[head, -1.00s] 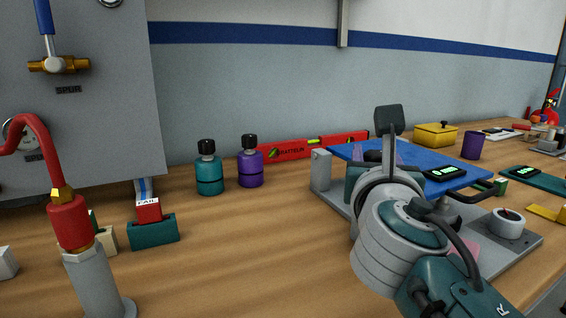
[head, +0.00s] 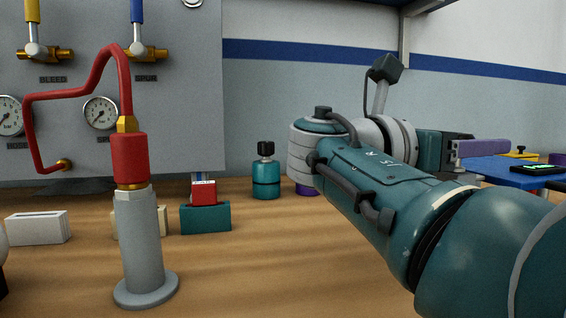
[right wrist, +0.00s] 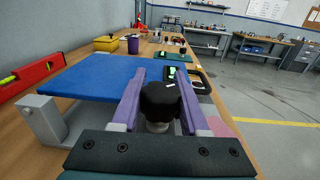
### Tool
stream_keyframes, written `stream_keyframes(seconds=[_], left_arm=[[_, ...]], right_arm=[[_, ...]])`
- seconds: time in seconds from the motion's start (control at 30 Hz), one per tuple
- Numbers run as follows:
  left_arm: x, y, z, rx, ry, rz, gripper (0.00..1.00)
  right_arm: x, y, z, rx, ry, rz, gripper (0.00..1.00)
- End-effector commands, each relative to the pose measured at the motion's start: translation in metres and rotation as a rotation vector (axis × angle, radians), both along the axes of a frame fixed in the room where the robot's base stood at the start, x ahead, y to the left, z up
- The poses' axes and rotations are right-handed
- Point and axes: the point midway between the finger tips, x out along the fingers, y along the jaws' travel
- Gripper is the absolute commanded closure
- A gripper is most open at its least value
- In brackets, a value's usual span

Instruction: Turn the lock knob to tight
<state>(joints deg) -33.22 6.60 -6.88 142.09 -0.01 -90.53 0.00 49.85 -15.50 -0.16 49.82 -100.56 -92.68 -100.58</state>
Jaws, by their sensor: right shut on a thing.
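The lock knob (right wrist: 160,102), black with a small white mark on top, sits between the purple fingers of my right gripper (right wrist: 161,78) in the right wrist view. The fingers are shut on its sides, and the knob stands on a pale metal stem. In the head view my right gripper (head: 482,148) points right, beside the blue plate (head: 510,172); the knob cannot be made out there. The blue plate (right wrist: 95,78) lies just left of the knob in the wrist view. My left gripper is not in view.
A grey bracket (right wrist: 42,117) stands at the blue plate's left corner. A red level (right wrist: 30,75) lies by the wall. A red-capped grey cylinder (head: 140,240) with a red pipe stands on the bench at left. A teal bottle (head: 265,178) stands behind my right arm.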

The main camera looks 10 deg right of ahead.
Motion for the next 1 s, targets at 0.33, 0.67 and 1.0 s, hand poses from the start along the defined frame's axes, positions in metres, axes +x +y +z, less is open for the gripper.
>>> stream_keyframes(seconds=[0.33, 0.67, 1.0], left_arm=[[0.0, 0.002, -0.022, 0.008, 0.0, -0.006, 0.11], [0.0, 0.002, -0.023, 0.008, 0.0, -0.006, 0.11], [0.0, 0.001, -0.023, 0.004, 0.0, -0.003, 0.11]], right_arm=[[-0.003, -0.001, -0.001, 0.0, -0.001, -0.097, 1.0], [-0.003, -0.001, 0.0, 0.002, -0.001, -0.11, 1.0], [-0.003, -0.001, -0.001, 0.002, 0.0, -0.109, 0.38]])
